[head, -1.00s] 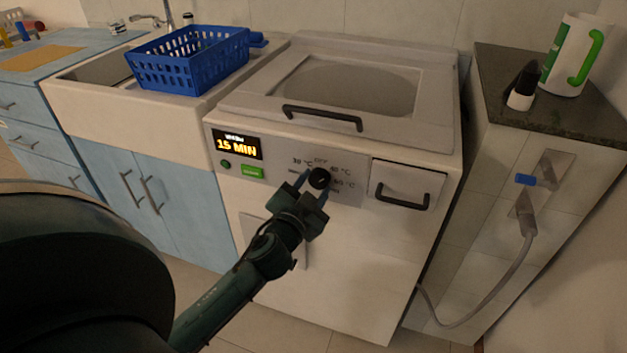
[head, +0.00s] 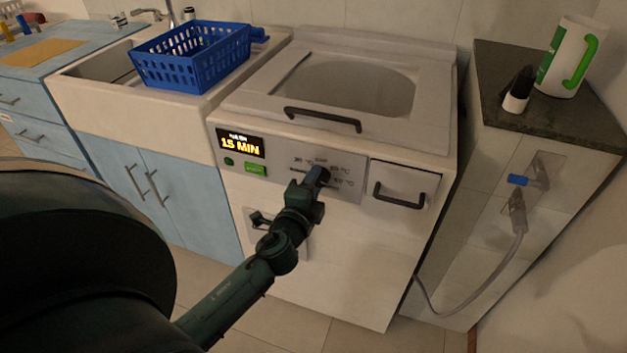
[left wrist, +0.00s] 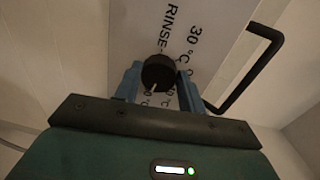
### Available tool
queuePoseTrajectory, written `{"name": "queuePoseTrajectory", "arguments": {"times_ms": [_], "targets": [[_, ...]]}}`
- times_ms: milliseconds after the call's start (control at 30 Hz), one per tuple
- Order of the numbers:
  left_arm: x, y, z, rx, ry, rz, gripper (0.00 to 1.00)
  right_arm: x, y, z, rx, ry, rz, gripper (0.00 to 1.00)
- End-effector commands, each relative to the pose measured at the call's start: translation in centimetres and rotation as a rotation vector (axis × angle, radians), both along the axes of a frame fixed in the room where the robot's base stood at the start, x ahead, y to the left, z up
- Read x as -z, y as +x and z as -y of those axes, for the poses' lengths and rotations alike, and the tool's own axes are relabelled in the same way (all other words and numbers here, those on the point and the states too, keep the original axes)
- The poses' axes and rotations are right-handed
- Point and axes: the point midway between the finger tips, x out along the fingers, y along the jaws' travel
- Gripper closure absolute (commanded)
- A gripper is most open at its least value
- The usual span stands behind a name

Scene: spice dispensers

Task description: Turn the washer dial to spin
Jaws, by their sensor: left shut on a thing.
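The white washer (head: 330,260) stands in the middle of the head view, with a grey control panel (head: 345,170) on its front. My left gripper (head: 318,175) is at the panel and hides most of the dial there. In the left wrist view, the black round dial (left wrist: 158,72) sits between the two blue fingers of the left gripper (left wrist: 160,85), which is shut on it. Other labels are partly covered by the fingers. My right gripper is not in view.
A lit display (head: 240,144) reads "15 MIN", above a green button (head: 255,169). A dark lid handle (head: 322,119) and a drawer handle (head: 400,197) stick out near the dial. A blue basket (head: 190,62) stands over the sink. A hose (head: 519,235) hangs at the right.

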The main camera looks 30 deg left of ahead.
Motion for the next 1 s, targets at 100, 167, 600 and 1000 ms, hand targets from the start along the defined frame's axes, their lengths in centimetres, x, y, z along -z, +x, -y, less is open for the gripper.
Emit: {"name": "queuePoseTrajectory", "arguments": {"times_ms": [100, 167, 600, 1000], "targets": [[-0.16, 0.01, 0.07, 0.001, 0.106, -0.027, 0.83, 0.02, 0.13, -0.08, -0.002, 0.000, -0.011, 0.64], [-0.19, 0.01, 0.07, 0.000, 0.163, -0.039, 0.83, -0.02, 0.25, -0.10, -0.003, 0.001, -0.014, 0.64], [-0.29, 0.06, 0.19, 0.001, 0.557, -0.134, 0.83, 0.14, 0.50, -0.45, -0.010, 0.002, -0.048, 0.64], [-0.28, 0.07, 0.26, 0.001, 0.796, -0.191, 0.83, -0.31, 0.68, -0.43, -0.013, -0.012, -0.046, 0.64]]}}
